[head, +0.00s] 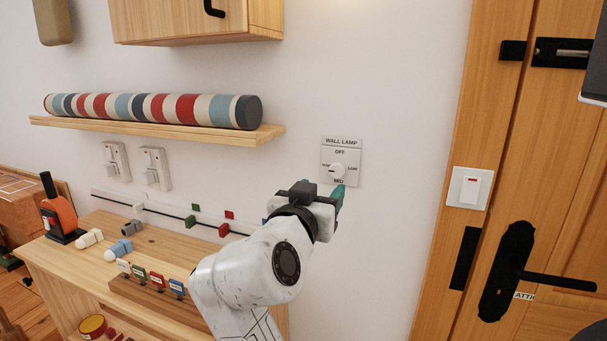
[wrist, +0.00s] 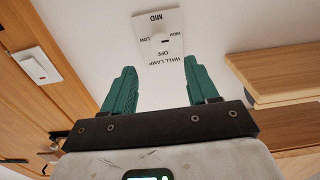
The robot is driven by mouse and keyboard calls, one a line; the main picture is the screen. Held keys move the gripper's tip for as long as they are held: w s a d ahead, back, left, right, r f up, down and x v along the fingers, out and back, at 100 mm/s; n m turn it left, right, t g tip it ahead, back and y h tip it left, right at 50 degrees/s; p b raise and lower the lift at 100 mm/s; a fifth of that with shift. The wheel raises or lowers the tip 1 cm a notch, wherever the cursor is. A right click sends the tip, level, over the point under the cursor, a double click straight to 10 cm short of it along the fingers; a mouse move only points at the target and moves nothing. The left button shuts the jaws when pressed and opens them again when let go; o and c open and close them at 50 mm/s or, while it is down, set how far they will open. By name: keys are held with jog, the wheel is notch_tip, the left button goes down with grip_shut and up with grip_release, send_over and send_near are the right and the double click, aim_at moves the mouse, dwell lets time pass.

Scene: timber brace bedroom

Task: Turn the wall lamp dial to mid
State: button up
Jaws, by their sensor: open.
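The wall lamp dial (head: 337,171) is a round white knob on a pale square plate marked WALL LAMP, with OFF above the knob and MID below. In the wrist view the plate (wrist: 173,22) appears upside down, with LOW and another small label at its sides.
A light switch (head: 469,188) and a wooden door with a black handle (head: 508,268) are at the right. A shelf (head: 160,132) with a striped roll (head: 155,109) is at the left, above a wooden bench (head: 170,245) with small objects. The wall around the plate is clear.

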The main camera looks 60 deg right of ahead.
aim_at(336, 170)
jog(key=d, duration=0.3)
jog(key=d+p, duration=0.1)
jog(key=d, duration=0.3)
jog(key=w+d, duration=0.1)
jog(key=d, duration=0.2)
jog(key=shift+d+r, duration=0.1)
jog(key=shift+d, duration=0.3)
jog(key=c, duration=1)
jog(key=shift+p, duration=0.3)
